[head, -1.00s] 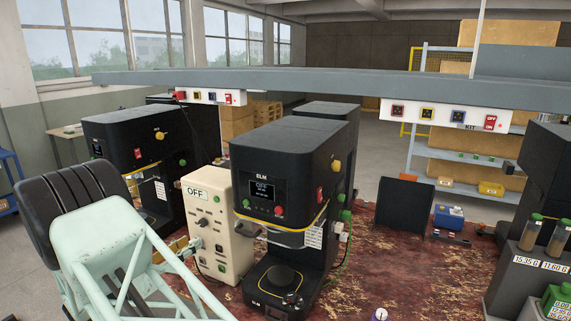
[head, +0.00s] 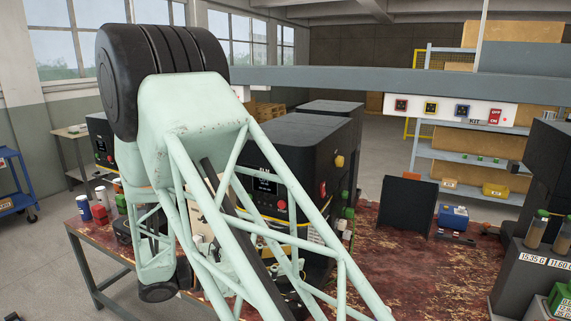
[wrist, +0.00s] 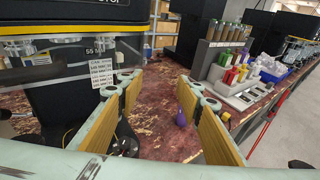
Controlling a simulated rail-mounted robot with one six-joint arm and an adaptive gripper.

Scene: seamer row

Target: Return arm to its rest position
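My pale green truss arm crosses the left and middle of the head view, in front of a black ELM machine (head: 300,150). I cannot make out my gripper clearly in the head view. In the wrist view my gripper (wrist: 163,84) has its two fingers with tan pads spread wide apart, with nothing held between them. Beyond the fingers lies the worn red tabletop (wrist: 158,130). A small purple object (wrist: 182,118) stands on it near the right finger, apart from it as far as I can tell.
A machine (wrist: 65,75) is close on the left in the wrist view. A rack of tubes (wrist: 222,45) and a blue bin (wrist: 270,68) stand on the right. In the head view, a dark panel (head: 408,205) and a blue box (head: 453,217) stand on the table. A grey beam (head: 400,84) spans above.

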